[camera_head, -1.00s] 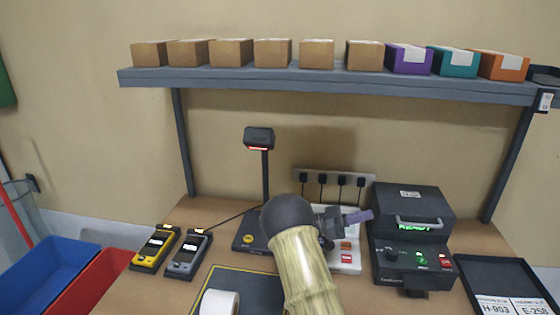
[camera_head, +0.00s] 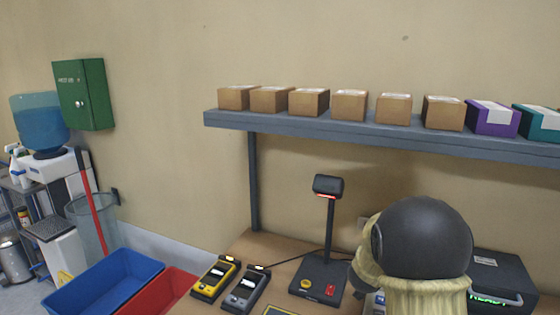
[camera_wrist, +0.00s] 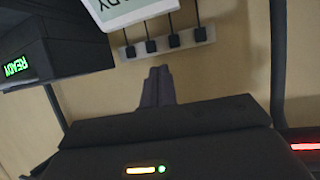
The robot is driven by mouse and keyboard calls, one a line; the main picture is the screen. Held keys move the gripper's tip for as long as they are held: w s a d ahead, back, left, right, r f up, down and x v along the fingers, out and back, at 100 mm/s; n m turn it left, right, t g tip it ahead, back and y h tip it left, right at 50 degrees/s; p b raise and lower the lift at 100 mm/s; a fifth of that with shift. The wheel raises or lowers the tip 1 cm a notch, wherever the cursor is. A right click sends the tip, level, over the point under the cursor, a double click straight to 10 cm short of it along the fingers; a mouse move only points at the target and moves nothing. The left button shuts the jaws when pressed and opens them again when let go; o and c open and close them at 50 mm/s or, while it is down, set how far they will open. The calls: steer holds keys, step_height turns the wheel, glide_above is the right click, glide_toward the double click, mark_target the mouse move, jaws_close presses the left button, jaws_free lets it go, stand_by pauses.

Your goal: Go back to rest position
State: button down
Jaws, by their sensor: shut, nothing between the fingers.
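My gripper (camera_wrist: 157,88) shows in the wrist view with its two dark fingers together and nothing between them. It is in the air in front of the wall, near a power strip (camera_wrist: 168,42). In the head view my arm's rounded dark joint and tan sleeve cover the right part of the desk. The gripper itself is hidden there.
A black machine (camera_head: 500,278) with a green READY display stands right of my arm. A scanner on a stand (camera_head: 328,187) and two handheld devices (camera_head: 216,278) are left of it. A shelf (camera_head: 300,127) with several boxes runs above. Blue (camera_head: 105,280) and red bins stand left.

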steer(key=s+a+f+n+g+y, duration=0.1)
steer(key=s+a, duration=0.3)
steer(key=s, duration=0.5)
steer(key=s+a+f+n+g+y+p, duration=0.1)
steer(key=s+a+n+g+y, duration=0.2)
steer(key=s, duration=0.6)
steer(key=s+a+f+n+g+y+p, duration=0.1)
steer(key=s+a+n+g+y, duration=0.1)
steer(key=s+a, duration=0.4)
steer(key=s+g+y, duration=0.1)
steer(key=s+g, duration=0.1)
steer(key=s, duration=0.2)
steer(key=shift+f+n, duration=0.2)
steer(key=shift+n, duration=0.1)
steer(key=shift+w, duration=0.1)
